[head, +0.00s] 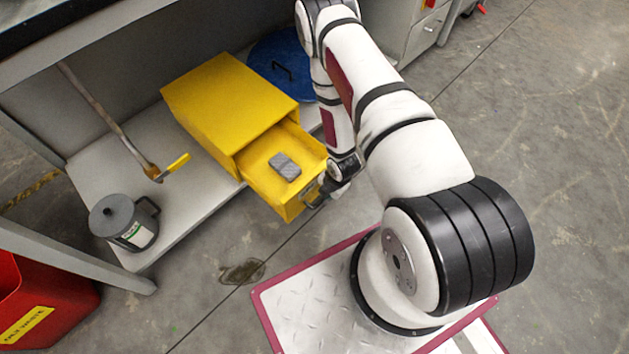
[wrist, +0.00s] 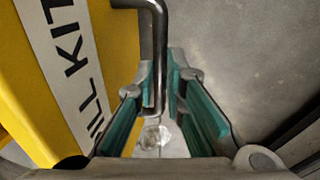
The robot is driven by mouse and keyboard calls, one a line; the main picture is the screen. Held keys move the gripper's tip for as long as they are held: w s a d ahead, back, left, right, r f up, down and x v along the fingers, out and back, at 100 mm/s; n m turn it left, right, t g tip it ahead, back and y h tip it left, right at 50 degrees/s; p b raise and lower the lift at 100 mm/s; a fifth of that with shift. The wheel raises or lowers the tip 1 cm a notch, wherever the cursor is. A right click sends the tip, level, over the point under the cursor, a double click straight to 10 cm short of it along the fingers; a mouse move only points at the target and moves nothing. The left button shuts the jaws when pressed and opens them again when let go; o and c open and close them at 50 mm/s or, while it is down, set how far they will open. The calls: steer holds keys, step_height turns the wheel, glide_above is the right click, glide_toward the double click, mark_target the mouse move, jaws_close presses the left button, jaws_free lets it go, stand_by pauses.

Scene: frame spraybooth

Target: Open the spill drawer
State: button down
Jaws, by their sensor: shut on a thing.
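The spill drawer (head: 262,177) is yellow and stands pulled out of its yellow cabinet (head: 222,100) on the low shelf. A grey patterned block (head: 285,167) lies inside the drawer. My gripper (head: 318,196) is at the drawer's front face. In the wrist view, my gripper (wrist: 165,108) is shut on the drawer's dark bar handle (wrist: 153,45), which passes between the fingers. The yellow drawer front (wrist: 30,80) with its white label reading "ILL KIT" fills the left of that view. My arm partly hides the handle in the head view.
A grey lidded can (head: 122,222) stands on the low shelf (head: 195,205), left of the cabinet. A rod with a yellow lever (head: 172,168) is behind it. A blue round lid (head: 283,68) is behind the cabinet. A red bin (head: 45,300) is at lower left. Floor before the drawer is clear.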

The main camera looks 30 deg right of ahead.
steer(key=shift+s+d, duration=0.25)
steer(key=shift+s, duration=0.35)
steer(key=shift+s+d, duration=0.25)
steer(key=shift+s, duration=0.3)
steer(key=c, duration=1.7)
jaws_free()
steer(key=shift+o, duration=0.2)
step_height(320, 180, up, 12)
steer(key=s, duration=0.2)
steer(key=shift+s+d+f, duration=0.15)
steer(key=shift+d, duration=0.2)
